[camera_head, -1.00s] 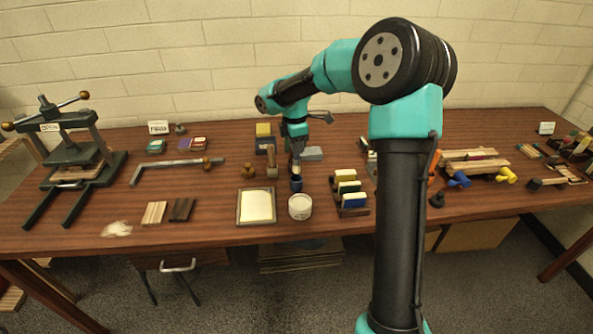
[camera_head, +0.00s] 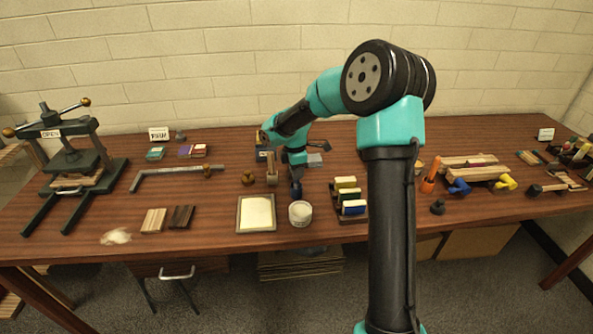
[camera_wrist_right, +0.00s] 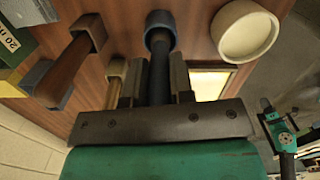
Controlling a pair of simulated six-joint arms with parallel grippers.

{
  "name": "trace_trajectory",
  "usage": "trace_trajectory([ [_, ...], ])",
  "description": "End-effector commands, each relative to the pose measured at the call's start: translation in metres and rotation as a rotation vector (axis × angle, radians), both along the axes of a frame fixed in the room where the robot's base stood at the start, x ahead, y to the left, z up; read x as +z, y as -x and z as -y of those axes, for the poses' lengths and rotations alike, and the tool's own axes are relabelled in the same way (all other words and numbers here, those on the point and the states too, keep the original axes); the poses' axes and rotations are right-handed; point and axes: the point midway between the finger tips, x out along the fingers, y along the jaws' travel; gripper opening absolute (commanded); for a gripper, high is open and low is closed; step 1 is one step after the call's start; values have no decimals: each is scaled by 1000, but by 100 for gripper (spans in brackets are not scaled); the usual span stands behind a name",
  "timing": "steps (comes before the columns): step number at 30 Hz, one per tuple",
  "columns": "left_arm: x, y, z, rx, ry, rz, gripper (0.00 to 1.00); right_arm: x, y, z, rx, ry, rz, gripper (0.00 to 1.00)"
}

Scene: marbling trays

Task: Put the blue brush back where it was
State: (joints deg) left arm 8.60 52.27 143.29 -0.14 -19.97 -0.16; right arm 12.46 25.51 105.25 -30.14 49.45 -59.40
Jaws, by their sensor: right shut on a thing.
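My right gripper (camera_head: 296,176) points down at the middle of the table. In the right wrist view the gripper (camera_wrist_right: 158,85) is shut on the dark handle of the blue brush (camera_wrist_right: 160,72). The handle's far end meets a round blue cup (camera_wrist_right: 160,40), which also shows below the gripper in the head view (camera_head: 296,189). I cannot tell whether the brush stands inside the cup or just above it; its bristles are hidden. My left gripper is not in view.
A white round pot (camera_head: 300,213) and a framed pale tray (camera_head: 256,226) stand in front. A wooden upright tool (camera_head: 272,172) is close on the left. A rack of coloured blocks (camera_head: 350,209) stands to the right.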

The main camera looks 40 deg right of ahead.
Motion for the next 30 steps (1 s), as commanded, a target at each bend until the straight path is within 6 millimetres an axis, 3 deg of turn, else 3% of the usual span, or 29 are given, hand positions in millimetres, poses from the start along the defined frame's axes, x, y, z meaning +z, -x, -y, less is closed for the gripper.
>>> trace_trajectory([
  [10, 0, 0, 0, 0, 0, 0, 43, -3, 0, 0, 0, 0, 0, 0],
  [11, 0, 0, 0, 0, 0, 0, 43, -2, 0, 0, 0, 0, 1, 25],
  [18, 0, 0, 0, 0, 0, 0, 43, -2, 0, 0, 0, 0, 1, 47],
  [30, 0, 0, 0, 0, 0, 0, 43, 5, -1, 0, 0, 0, 3, 47],
])
